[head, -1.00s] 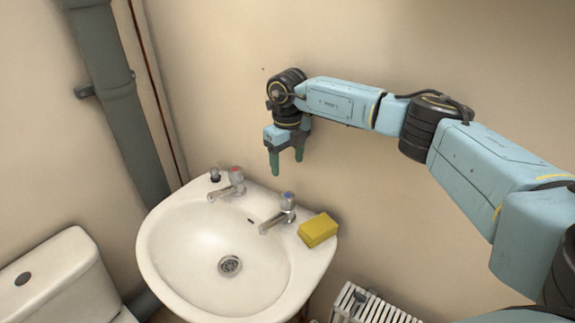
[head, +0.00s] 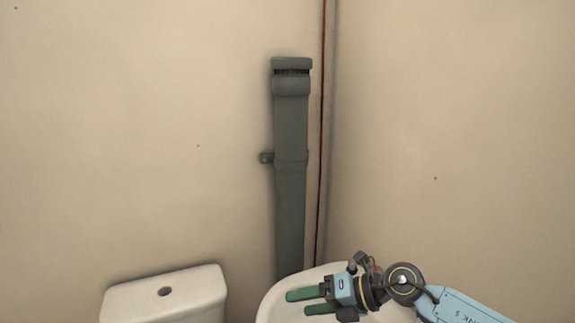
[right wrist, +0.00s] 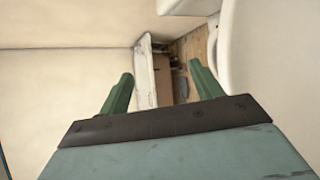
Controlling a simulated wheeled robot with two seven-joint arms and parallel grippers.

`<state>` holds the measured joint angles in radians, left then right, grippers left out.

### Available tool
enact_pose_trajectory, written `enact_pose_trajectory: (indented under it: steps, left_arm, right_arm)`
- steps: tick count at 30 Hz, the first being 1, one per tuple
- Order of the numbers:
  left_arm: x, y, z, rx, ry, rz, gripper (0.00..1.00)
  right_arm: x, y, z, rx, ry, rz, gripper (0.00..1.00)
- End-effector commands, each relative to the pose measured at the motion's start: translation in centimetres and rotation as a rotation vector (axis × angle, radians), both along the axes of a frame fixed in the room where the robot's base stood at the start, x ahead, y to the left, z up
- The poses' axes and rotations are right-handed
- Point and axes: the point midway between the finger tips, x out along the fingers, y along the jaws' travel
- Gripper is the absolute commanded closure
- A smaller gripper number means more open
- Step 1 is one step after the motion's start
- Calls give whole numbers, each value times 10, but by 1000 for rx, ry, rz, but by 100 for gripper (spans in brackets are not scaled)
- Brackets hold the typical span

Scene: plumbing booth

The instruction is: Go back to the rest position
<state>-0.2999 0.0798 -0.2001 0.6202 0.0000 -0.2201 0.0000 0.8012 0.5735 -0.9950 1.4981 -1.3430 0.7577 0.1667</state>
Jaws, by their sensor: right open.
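My right gripper (head: 306,302) is open and empty, with two green fingers pointing left in the head view. It is in front of the white washbasin (head: 275,299), whose rim shows behind it at the bottom edge. In the right wrist view the two fingers (right wrist: 160,88) stand apart with nothing between them. My left gripper is in neither view. The taps and yellow sponge are out of the head view.
A grey-green vertical pipe (head: 291,190) with a wall bracket runs up the wall near the corner. A thin brown pipe (head: 323,120) is beside it. A white toilet cistern (head: 165,297) stands at lower left. The walls above are bare.

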Motion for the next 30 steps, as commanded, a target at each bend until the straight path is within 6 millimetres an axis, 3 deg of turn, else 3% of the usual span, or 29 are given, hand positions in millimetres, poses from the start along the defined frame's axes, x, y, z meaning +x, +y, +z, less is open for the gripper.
enact_pose_trajectory:
  steps: [1, 2, 5, 9, 12, 16, 20, 24, 30]
  left_arm:
    - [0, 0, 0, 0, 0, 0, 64]
    - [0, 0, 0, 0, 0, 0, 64]
    - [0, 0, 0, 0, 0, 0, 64]
    - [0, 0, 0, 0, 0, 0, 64]
    - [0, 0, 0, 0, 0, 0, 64]
    - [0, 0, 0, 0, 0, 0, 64]
    - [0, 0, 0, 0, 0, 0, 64]
    - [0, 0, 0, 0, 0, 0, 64]
    - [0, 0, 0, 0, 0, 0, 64]
  right_arm:
    - [-10, 21, 12, 143, 17, -45, 35]
    - [-12, 30, 22, 229, 26, -83, 35]
    - [-17, 43, 52, 495, 79, -237, 35]
    - [-15, 25, 78, 814, 204, -516, 35]
    - [-14, -5, 77, 992, 326, -749, 35]
    - [-22, -55, 51, 1153, 516, -1082, 35]
    - [-52, -103, 3, 1223, 740, -1433, 35]
    - [-110, -142, -53, 1193, 993, -1791, 35]
    - [-190, -165, -99, 1053, 1263, -2120, 35]
